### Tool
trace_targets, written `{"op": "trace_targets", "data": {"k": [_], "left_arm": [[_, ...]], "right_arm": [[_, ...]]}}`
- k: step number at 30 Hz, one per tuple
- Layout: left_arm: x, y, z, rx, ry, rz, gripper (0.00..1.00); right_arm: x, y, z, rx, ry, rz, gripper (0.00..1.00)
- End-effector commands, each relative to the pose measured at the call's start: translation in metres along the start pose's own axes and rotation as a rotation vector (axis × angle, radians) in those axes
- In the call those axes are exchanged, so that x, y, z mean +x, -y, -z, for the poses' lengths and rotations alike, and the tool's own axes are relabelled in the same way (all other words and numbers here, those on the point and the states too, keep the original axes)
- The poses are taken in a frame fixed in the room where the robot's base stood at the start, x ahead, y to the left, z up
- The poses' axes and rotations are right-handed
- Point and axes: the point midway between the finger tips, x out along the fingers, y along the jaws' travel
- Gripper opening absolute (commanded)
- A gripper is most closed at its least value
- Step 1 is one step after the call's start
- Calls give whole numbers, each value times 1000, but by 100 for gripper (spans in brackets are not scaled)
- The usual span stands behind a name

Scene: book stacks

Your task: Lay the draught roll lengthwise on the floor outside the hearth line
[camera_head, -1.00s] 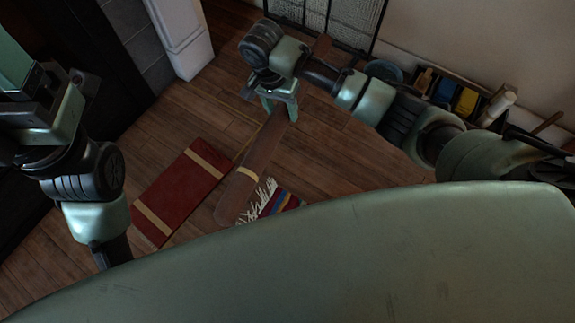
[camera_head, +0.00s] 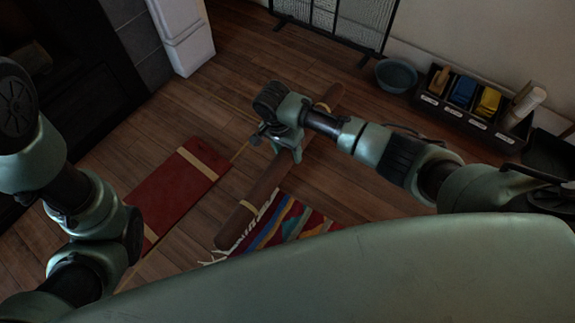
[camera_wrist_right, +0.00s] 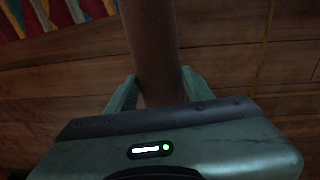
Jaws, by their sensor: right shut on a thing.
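The draught roll (camera_head: 265,185) is a long brown tube with yellow bands near its ends. It runs diagonally across the middle of the head view, from upper right to lower left. My right gripper (camera_head: 287,150) is shut around it near the middle. In the right wrist view the roll (camera_wrist_right: 152,45) passes between the green fingers (camera_wrist_right: 158,95). I cannot tell whether it touches the floor. A thin yellowish line, perhaps the hearth line (camera_head: 240,153), shows on the boards left of the roll, mostly hidden. My left arm is at the left; its gripper is out of view.
A red mat with tan bands (camera_head: 165,192) lies left of the roll. A striped fringed rug (camera_head: 290,222) lies beside the roll's near end. A bowl (camera_head: 397,76), a bin tray (camera_head: 455,122) and a mesh screen (camera_head: 350,22) stand along the wall. A white pillar (camera_head: 183,35) stands behind.

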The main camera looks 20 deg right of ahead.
Motion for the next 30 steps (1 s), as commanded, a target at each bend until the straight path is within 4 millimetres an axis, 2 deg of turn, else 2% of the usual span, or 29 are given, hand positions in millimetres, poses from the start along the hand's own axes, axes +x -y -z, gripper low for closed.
{"op": "trace_targets", "data": {"k": [1, 5, 13, 25, 26, 28, 30], "left_arm": [[-7, -1, 1, 0, 5, 1, 62], [-11, -2, 2, 0, 5, 1, 62], [-40, -8, 12, 0, 6, 1, 62], [-37, -7, 11, -1, 5, 1, 62], [-37, -7, 11, -1, 5, 0, 62], [-37, -8, 11, -1, 5, 0, 62], [-37, -8, 11, -1, 5, 0, 62]], "right_arm": [[5, 2, 1, 1, -2, 3, 0], [11, 2, 0, 1, -2, 3, 0], [49, 6, -4, 1, -1, 3, 0], [50, 6, -4, 1, 0, 2, 0], [52, 6, -5, 1, 0, 0, 54], [51, 6, -5, 1, 0, 1, 74], [51, 6, -5, 1, 0, 1, 74]]}}
